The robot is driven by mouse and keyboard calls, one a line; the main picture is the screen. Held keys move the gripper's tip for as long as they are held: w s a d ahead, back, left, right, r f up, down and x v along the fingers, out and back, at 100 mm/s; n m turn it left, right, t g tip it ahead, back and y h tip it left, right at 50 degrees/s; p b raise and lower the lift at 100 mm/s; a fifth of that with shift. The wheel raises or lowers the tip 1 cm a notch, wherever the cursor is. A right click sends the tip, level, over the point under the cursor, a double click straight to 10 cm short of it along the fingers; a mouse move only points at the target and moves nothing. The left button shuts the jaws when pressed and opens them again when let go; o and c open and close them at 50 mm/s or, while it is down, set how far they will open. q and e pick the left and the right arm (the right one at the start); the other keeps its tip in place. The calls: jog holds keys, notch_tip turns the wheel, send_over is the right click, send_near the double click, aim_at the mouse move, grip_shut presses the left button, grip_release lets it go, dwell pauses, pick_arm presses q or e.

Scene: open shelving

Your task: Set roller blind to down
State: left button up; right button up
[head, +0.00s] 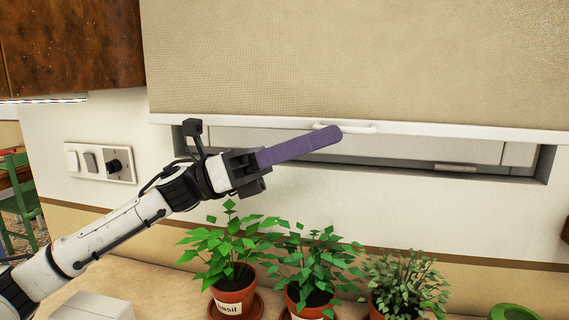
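The beige roller blind (350,60) hangs over most of the window recess, with its white bottom bar (450,130) just above a narrow uncovered strip of the recess. A white handle (360,127) sits on the bar. My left gripper (325,138) reaches in from the left, and its purple fingertips overlap the left part of the handle in the view. I cannot tell whether they touch it. The fingers show as one purple strip, so any gap between them is hidden. My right gripper is not in view.
Several potted plants stand below the window, including one labelled basil (229,308). A switch and socket plate (100,163) is on the wall at left, below a brown cabinet (75,45). A green round object (514,312) lies at lower right.

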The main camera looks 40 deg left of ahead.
pick_arm(q)
jog(key=b+v, duration=0.2)
jog(key=v, duration=0.4)
jog(key=shift+s+a+f, duration=0.1)
jog(key=shift+s+a, duration=0.05)
